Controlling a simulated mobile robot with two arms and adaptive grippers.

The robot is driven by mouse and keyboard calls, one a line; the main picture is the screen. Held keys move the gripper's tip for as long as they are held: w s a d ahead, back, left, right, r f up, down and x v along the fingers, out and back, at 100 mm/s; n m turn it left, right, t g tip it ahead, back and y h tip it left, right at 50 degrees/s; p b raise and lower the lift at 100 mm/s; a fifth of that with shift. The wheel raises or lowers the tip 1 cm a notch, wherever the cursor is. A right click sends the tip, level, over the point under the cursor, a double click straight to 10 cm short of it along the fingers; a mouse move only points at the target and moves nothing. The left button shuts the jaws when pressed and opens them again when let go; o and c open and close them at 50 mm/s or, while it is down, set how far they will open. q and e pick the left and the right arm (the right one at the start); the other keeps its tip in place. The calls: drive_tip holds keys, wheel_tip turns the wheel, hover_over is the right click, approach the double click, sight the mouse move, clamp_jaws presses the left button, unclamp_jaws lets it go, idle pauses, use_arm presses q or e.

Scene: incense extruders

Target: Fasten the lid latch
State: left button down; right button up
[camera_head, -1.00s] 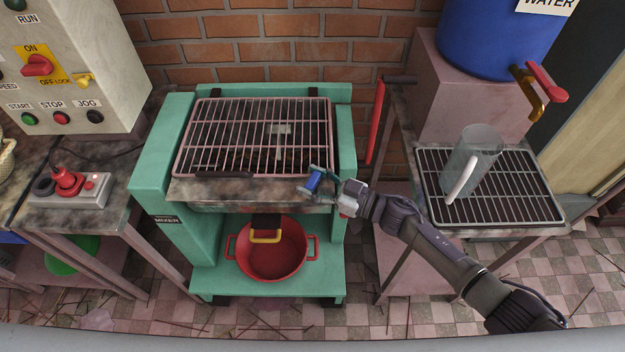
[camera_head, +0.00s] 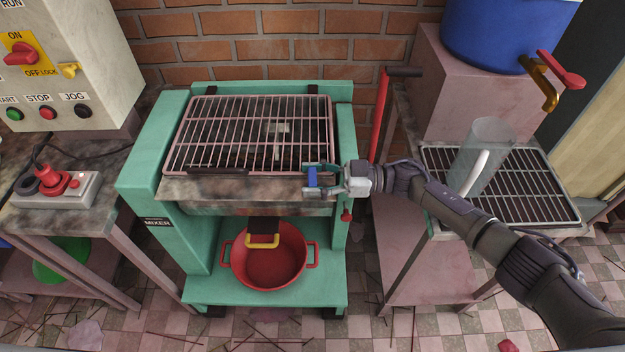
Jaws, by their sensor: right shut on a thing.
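The green mixer (camera_head: 150,185) stands in the middle of the head view. Its wire grid lid (camera_head: 225,130) lies flat over the trough, with a dark handle bar (camera_head: 217,171) along its front edge. The small blue lid latch (camera_head: 312,177) is at the lid's front right corner. My right gripper (camera_head: 318,178) comes in from the right and is shut on the blue latch, its fingers around it and partly hiding it. My left gripper is not in view.
A red pot (camera_head: 268,270) sits on the mixer's lower shelf under a yellow-handled outlet (camera_head: 263,241). A red lever (camera_head: 380,115) stands right of the mixer.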

sight(312, 176)
drive_tip(key=o, duration=1.2)
drive_tip(key=shift+c, duration=0.2)
wheel_tip(312, 176, up, 10)
drive_tip(key=shift+a, duration=0.1)
